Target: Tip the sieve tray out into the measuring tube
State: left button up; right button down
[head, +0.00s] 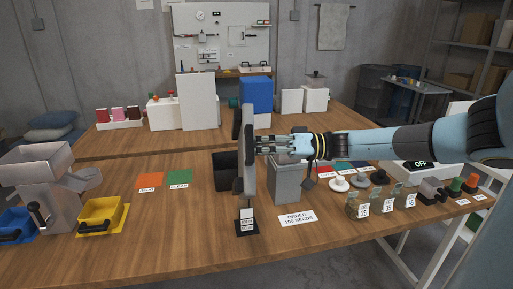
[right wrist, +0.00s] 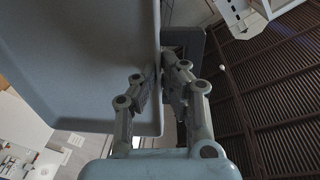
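My right gripper (head: 262,145) comes in from the right and is shut on the rim of a grey tray (head: 248,165), which I take for the sieve tray. The tray is tipped up on edge, nearly vertical. In the right wrist view the fingers (right wrist: 160,85) pinch the rim of the tray (right wrist: 80,60). Below the tray a black foot with white labels (head: 247,225) stands on the table. It may belong to the measuring tube, whose body I cannot make out; the tray hides what is behind it. The tray's contents are not visible. My left gripper is not in view.
A grey bin (head: 289,183) stands right of the tray, a black box (head: 223,172) left of it. An order card (head: 298,218) lies in front. Labelled jars (head: 387,207) stand to the right; a grey hopper machine (head: 40,180) and yellow drawer (head: 101,213) stand left. The front middle-left is clear.

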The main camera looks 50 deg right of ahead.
jog(key=shift+s+d+f+y, duration=0.15)
jog(key=shift+s+d+y, duration=0.35)
jog(key=shift+s+d, duration=0.1)
jog(key=shift+d+t, duration=0.1)
jog(key=shift+t, duration=0.2)
jog(key=shift+s+d+f+y, duration=0.2)
jog(key=shift+s+d+y, duration=0.25)
jog(key=shift+y, duration=0.25)
jog(key=shift+n, duration=0.3)
jog(key=shift+s+d+f+t+y+b, duration=0.3)
jog(key=shift+s+d+t+y+b, duration=0.25)
jog(key=shift+b, duration=0.25)
